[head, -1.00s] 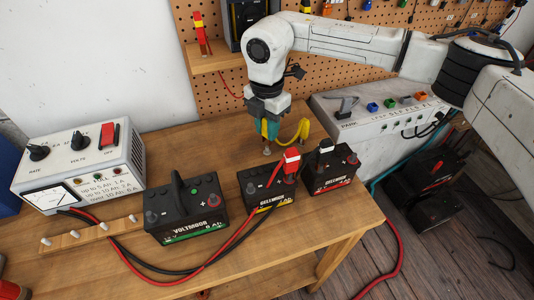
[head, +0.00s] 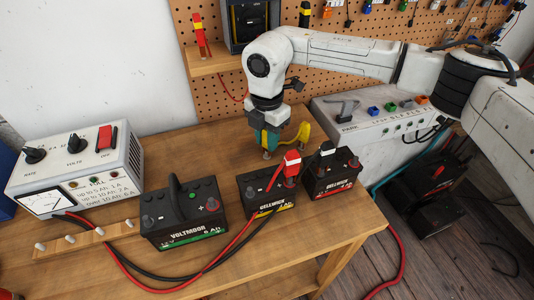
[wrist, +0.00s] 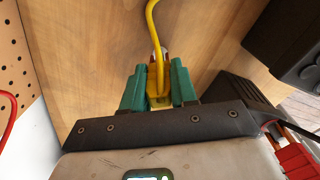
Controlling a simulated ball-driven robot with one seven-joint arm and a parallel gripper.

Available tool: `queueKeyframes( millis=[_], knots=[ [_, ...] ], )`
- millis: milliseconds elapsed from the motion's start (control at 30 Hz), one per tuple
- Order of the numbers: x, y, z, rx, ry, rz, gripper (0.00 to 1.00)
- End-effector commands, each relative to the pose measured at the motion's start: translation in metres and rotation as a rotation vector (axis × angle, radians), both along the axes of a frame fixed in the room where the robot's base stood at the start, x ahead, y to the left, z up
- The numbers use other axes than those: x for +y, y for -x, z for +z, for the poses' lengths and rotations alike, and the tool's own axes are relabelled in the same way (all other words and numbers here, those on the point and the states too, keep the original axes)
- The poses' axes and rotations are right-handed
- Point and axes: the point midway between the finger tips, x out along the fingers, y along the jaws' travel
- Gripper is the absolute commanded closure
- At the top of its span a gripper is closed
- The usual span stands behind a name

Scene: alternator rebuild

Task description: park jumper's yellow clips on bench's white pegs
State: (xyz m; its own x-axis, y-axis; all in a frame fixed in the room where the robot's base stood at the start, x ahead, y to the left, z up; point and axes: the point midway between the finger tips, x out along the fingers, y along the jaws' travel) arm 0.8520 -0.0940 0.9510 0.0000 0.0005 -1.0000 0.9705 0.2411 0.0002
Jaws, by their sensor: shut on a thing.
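My gripper (head: 268,146) is at the back of the bench, behind the batteries. In the wrist view its green fingers (wrist: 158,88) are shut on a yellow clip (wrist: 160,101).
Three batteries stand mid-bench: green-striped (head: 183,211), yellow-striped (head: 262,202) and red-striped (head: 330,184). A red clip (head: 292,164) sits on the yellow-striped one. Red and black cables (head: 178,279) cross the front. A charger (head: 78,176) stands left. The back-left bench is clear.

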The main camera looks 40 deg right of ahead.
Motion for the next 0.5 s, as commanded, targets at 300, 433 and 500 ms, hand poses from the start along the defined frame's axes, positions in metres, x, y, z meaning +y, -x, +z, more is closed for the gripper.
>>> queueKeyframes(
  millis=[300, 433, 500],
  knots=[
    [0.0000, 0.0000, -0.0029, 0.000, 0.000, 0.000, 0.87],
    [0.0000, 0.0000, -0.0028, 0.000, 0.000, 0.000, 0.61],
    [0.0000, 0.0001, -0.0028, 0.000, 0.000, 0.000, 0.54]
  ],
)
